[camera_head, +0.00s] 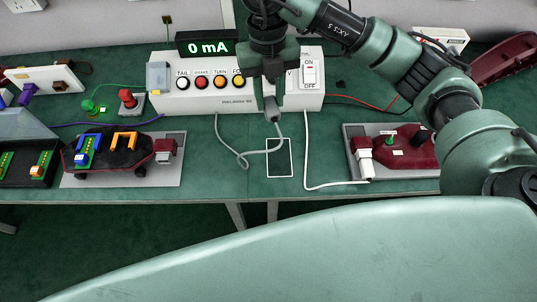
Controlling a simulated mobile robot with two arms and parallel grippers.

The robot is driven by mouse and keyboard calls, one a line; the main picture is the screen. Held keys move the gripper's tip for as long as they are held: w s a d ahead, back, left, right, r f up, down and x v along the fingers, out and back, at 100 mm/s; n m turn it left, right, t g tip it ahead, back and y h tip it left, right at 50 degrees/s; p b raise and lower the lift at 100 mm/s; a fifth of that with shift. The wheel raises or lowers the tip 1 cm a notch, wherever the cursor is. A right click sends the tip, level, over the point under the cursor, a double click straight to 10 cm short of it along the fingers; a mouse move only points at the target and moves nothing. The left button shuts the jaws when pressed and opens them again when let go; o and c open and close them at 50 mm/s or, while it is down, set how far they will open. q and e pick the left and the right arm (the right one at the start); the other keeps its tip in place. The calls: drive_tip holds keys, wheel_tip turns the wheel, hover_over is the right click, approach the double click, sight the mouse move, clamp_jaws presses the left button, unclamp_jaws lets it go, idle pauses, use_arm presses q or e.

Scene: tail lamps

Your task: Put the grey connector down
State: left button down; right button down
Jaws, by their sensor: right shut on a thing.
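My right gripper (269,96) comes down from the top, in front of the white test box. It is shut on the grey connector (272,115), which hangs tip down with a grey cable (242,158) curling below it to the left. A white-outlined rectangle (279,170) lies on the green table (215,180), just below the connector in the picture. The gripper hides part of the box front. My left gripper is not in view.
The white test box (190,98) shows "0 mA" and has several buttons and a switch. A lamp on a grey plate (167,178) stands left, beside a black tray (12,178). A dark red lamp (405,150) sits right. A white cable (306,160) runs right of the rectangle.

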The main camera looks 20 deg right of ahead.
drive_tip(key=shift+s+a+f+m, duration=0.1)
drive_tip(key=shift+f+m, duration=0.25)
drive_tip(key=shift+m, duration=0.75)
wheel_tip(320, 180, down, 15)
drive_tip(key=shift+f, duration=0.1)
wheel_tip(320, 180, down, 4)
drive_tip(key=shift+f, duration=0.35)
drive_tip(key=shift+f, duration=0.15)
drive_tip(key=c, duration=1.1)
unclamp_jaws()
